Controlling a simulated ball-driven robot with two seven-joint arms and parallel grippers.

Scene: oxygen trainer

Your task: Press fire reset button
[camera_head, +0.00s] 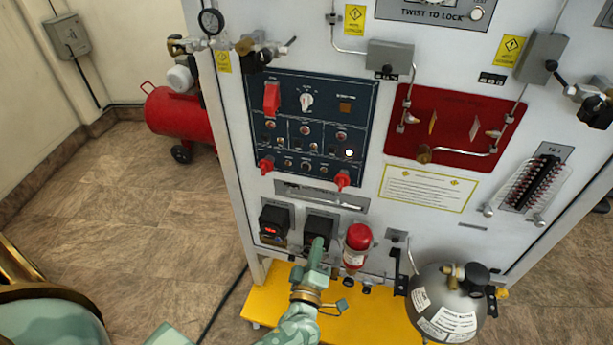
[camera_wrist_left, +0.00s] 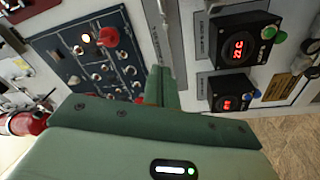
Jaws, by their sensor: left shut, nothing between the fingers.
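A dark blue control panel (camera_head: 310,125) with knobs, small round buttons, lamps and red switches is on the white cabinet front. Its labels are too small to read, so I cannot tell which control is the fire reset button. One lamp (camera_head: 349,153) glows white. My left gripper (camera_head: 319,243) is shut and empty, below this panel and in front of a black controller box (camera_head: 319,226), partly hiding it. In the left wrist view the gripper's fingers (camera_wrist_left: 160,85) lie together between the blue panel (camera_wrist_left: 85,55) and two lit controllers. Contact cannot be told. My right gripper is out of view.
Another black controller (camera_head: 274,221) with a red display is to the left. A red cylinder (camera_head: 357,246) stands close right of the gripper. A grey tank (camera_head: 447,303) is by the yellow base (camera_head: 380,318). A red compressor (camera_head: 180,115) stands at left; the floor there is clear.

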